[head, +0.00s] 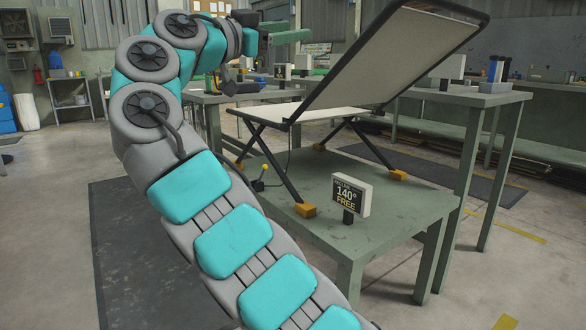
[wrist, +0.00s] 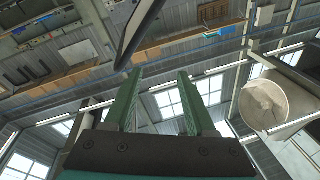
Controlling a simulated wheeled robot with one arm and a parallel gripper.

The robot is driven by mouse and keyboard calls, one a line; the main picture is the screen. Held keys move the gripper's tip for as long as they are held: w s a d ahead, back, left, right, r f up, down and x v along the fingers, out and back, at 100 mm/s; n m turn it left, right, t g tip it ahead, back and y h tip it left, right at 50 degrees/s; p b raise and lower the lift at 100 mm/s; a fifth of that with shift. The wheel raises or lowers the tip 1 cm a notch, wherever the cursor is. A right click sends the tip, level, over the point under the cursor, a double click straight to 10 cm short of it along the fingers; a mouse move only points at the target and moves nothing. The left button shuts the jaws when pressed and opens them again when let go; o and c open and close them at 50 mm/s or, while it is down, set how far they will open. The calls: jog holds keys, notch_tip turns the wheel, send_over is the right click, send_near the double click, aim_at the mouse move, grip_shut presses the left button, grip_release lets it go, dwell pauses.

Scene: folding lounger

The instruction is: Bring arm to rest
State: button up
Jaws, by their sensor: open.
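My gripper (head: 290,36) is raised at the upper middle of the head view, left of the lounger's tilted backrest (head: 400,50) and apart from it in that picture. In the wrist view my gripper (wrist: 160,76) shows two green fingers spread apart with nothing between them. The folding lounger has pale panels in a dark frame. Its seat panel (head: 330,114) lies nearly level on dark legs with orange feet, and its backrest slants up to the right. A dark curved bar (wrist: 138,32) crosses the top of the wrist view; I cannot tell if it is the lounger's frame.
The lounger stands on a green table (head: 400,215). Another bench (head: 470,97) stands behind at right. Floor (head: 520,285) is open at the lower right.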

jog(key=w+d+f+n+g, duration=0.3)
jog(key=d+f+n, duration=0.1)
jog(key=d, duration=0.5)
jog(key=s+d+f+n+g+y, duration=0.2)
jog(key=s+d+f, duration=0.2)
jog(key=d+f, duration=0.4)
jog(key=s+d+f+n+g+y, duration=0.1)
jog(key=s+d+f+n+g, duration=0.15)
jog(key=d+f, duration=0.55)
jog(key=s+d+f+n+g+y, duration=0.2)
jog(key=s+f+g+y, duration=0.2)
jog(key=s+f, duration=1)
jog(key=s+a+f+n+g+y, duration=0.15)
jog(key=s+a+f+y, duration=0.3)
jog(key=s+f, duration=0.7)
jog(key=s+a+f+n+g+y, duration=0.1)
jog(key=s+a+f+g+y, duration=0.15)
jog(key=s+a+f, duration=0.65)
jog(key=s+d+r+p, duration=0.1)
jog(key=s+r+p, duration=0.1)
jog(key=r+p, duration=0.4)
jog(key=s+d+r+p, duration=0.1)
jog(key=s+r+p, duration=0.1)
jog(key=r+p, duration=0.4)
jog(key=shift+d+r+p, duration=0.25)
jog(key=shift+r+p, duration=0.1)
jog(key=shift+p, duration=0.35)
